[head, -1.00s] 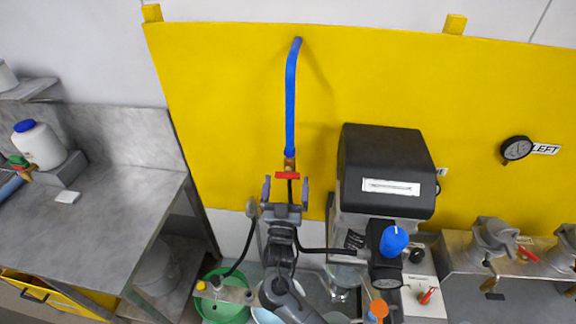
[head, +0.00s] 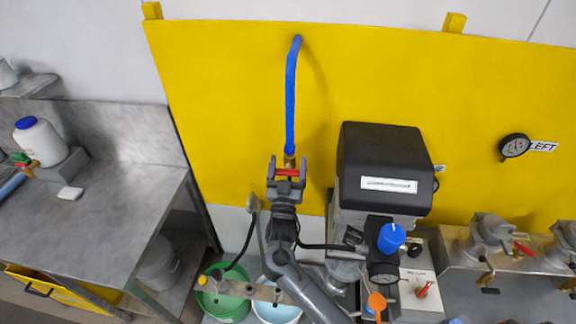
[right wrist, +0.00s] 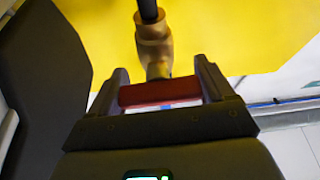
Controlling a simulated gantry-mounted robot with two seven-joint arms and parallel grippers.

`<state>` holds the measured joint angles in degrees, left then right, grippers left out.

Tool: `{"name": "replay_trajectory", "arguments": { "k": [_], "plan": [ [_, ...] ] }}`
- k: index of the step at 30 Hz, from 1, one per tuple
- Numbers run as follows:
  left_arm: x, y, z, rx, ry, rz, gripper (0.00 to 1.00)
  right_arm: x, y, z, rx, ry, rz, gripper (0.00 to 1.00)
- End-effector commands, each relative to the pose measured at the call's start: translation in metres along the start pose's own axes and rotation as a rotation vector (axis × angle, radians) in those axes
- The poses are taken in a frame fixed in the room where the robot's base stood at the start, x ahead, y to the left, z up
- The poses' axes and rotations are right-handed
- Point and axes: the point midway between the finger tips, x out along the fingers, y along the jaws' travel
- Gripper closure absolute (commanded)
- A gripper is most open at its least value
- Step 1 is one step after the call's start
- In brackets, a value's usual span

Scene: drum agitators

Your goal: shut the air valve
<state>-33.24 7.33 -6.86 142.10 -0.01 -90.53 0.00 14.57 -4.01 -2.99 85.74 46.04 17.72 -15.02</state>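The air valve has a brass body (head: 290,160) at the lower end of a blue hose (head: 291,100) on the yellow panel. Its red handle (head: 287,172) lies level, crosswise to the hose. My right gripper (head: 287,163) is open, with one finger at each end of the handle. In the right wrist view the red handle (right wrist: 160,92) spans nearly the whole gap between the fingers, with the brass body (right wrist: 155,45) beyond it. I cannot tell whether both fingers touch the handle. My left gripper is not in view.
A black-topped machine (head: 383,165) stands close to the right of my right arm. Below are a green bucket (head: 222,305) and a pale bucket (head: 276,313). A grey bench (head: 90,220) is at the left. The panel around the hose is clear.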

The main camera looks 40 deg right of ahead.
Motion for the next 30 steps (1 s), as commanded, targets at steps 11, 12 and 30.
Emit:
{"name": "replay_trajectory", "arguments": {
  "k": [11,12,30],
  "plan": [
    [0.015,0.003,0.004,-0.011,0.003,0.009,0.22,-0.002,0.0,0.004,0.066,-0.001,0.029,0.49],
    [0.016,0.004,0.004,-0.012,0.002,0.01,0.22,-0.002,0.001,0.003,0.077,-0.001,0.033,0.49],
    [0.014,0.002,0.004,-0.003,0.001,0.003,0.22,0.0,0.001,0.0,0.081,0.0,0.034,0.0]
  ]
}}
